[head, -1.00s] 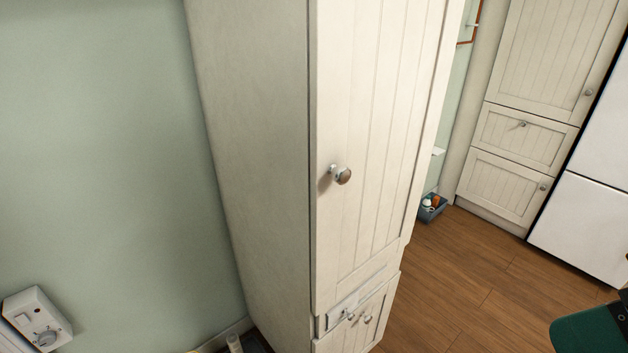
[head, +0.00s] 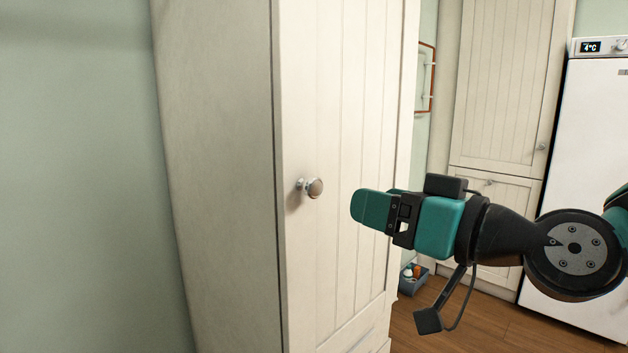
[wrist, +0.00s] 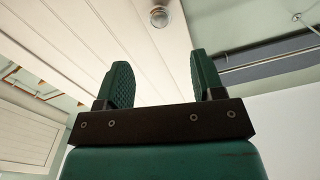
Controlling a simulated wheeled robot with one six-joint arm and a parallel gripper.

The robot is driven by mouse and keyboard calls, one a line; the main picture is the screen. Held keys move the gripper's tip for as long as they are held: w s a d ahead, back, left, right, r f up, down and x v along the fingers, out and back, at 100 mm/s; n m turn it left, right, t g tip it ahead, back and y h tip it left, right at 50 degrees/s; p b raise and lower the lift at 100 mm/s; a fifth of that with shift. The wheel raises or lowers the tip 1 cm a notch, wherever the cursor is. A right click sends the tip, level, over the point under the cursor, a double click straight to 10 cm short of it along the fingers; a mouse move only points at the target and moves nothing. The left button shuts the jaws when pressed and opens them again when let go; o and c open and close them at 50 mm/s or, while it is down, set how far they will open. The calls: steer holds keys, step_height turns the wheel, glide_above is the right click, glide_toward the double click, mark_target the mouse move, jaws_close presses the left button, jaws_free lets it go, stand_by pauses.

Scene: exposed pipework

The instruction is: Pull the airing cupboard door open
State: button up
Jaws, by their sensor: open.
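The airing cupboard door (head: 345,120) is a tall white panelled door, shut in its cabinet. Its round metal knob (head: 311,187) sits near the door's left edge. My gripper (head: 360,207) is in front of the door, to the right of the knob in the head view, and apart from it. In the wrist view my gripper (wrist: 157,82) has its two green fingers spread with nothing between them. The knob (wrist: 159,17) shows there beyond the fingertips, roughly in line with the gap.
A green wall (head: 75,190) is left of the cabinet. At the back right stand another white cupboard (head: 500,90) and a white fridge (head: 600,150). A small blue caddy (head: 413,280) sits on the wooden floor beyond the cabinet.

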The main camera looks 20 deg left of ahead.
mark_target(317, 188)
steer(key=p+x, duration=0.3)
steer(key=x, duration=0.8)
steer(key=shift+a, duration=0.45)
